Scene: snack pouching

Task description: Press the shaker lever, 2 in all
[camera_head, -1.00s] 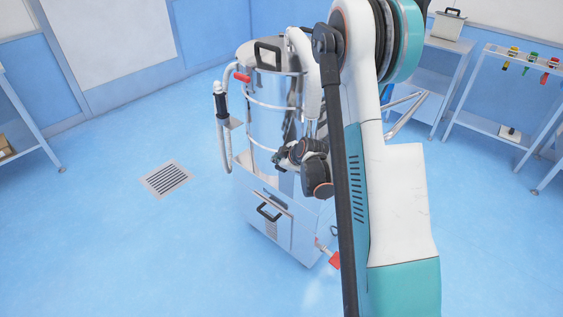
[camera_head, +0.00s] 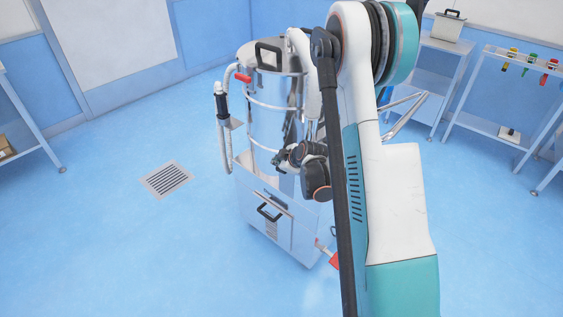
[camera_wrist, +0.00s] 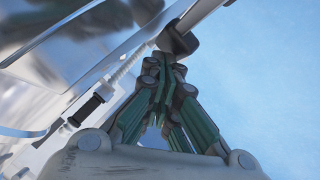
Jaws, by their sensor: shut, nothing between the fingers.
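The shaker machine is a tall shiny steel drum (camera_head: 262,122) on a boxy steel cabinet (camera_head: 262,222). My gripper (camera_head: 279,158) is in front of the drum, above the cabinet. In the wrist view my gripper (camera_wrist: 166,62) has its fingertips together and holds nothing. Just beyond the tips is a dark knob (camera_wrist: 178,40) on a flat metal bar, which looks like the lever. Tips and knob look very close or touching; I cannot tell which. My arm hides the drum's right side in the head view, and I cannot make out the lever there.
A red handle (camera_head: 242,78) and a hose with a black grip (camera_head: 222,105) are at the drum's left. A red pedal (camera_head: 335,261) sticks out low at the cabinet's right. A floor drain (camera_head: 166,179) lies left. Floor around is clear.

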